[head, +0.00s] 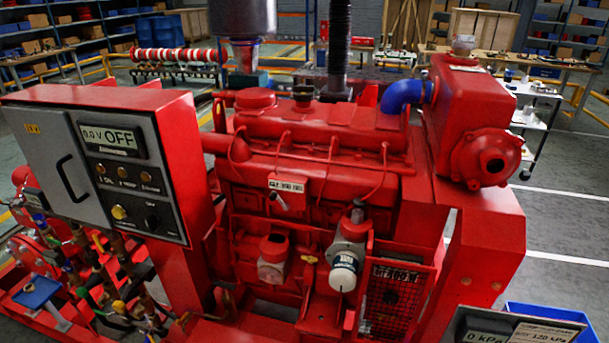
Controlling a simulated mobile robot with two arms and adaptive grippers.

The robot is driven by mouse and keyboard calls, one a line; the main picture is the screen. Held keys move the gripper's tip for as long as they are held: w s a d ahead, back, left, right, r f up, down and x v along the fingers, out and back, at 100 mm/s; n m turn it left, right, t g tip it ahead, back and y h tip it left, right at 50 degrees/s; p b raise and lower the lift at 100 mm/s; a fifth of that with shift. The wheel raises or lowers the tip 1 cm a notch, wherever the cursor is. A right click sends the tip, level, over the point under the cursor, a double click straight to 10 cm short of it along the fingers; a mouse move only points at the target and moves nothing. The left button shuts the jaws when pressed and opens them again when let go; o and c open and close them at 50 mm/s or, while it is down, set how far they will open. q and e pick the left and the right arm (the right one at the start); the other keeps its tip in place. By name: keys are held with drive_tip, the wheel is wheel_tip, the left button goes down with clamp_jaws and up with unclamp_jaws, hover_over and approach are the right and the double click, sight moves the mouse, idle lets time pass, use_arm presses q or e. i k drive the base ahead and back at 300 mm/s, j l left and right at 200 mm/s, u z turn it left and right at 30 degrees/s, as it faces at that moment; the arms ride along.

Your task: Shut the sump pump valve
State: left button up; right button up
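A red diesel engine (310,160) fills the middle of the head view. A red and grey fitting (274,258) is low on its front, with a small yellow handle (308,260) just right of it. A red fitting with a white round cap (344,271) is further right. A small pale lever (279,201) hangs under a label plate. No label reads sump pump, so I cannot tell which part is its valve or whether it is open. Neither of my grippers is in view.
A grey control panel (105,175) reading "0.0 V OFF" stands at left, above several pipes and coloured valve handles (95,265). A gauge panel (510,330) and a blue bin (545,316) are at bottom right. Grey floor (560,215) is clear at right.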

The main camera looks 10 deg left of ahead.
sight(178, 321)
drive_tip(key=u, duration=1.45)
drive_tip(key=j+u, duration=0.35)
drive_tip(key=k+l, duration=0.05)
drive_tip(key=l, duration=0.05)
